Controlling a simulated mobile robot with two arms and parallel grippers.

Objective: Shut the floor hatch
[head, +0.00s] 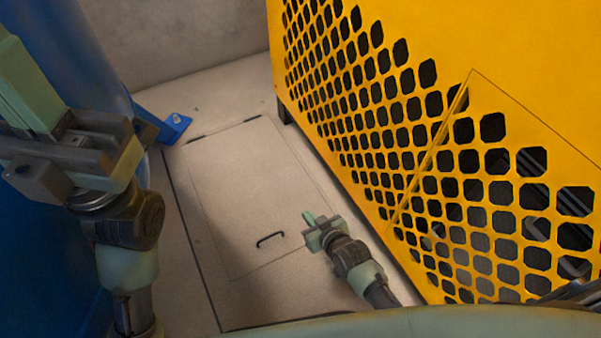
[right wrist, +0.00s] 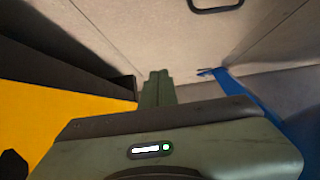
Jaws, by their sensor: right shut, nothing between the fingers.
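The floor hatch (head: 235,185) is a pale square-cornered panel in the floor. It appears to lie flat, with thin seams and no visible open gap. Its black handle (head: 270,239) is near the front edge, and the handle also shows at the top of the right wrist view (right wrist: 215,9). My right gripper (head: 308,217) is shut and empty, just right of the handle and apart from it in the picture. Its fingers (right wrist: 158,86) are together in the right wrist view. My left gripper (head: 45,95) is at the upper left, away from the hatch; its jaw opening is unclear.
A yellow perforated guard (head: 350,110) stands close along the hatch's right side. A blue tank (head: 95,50) with a bolted blue foot (head: 172,127) stands on the left. A grey wall (head: 185,40) closes off the back. The floor over the hatch is clear.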

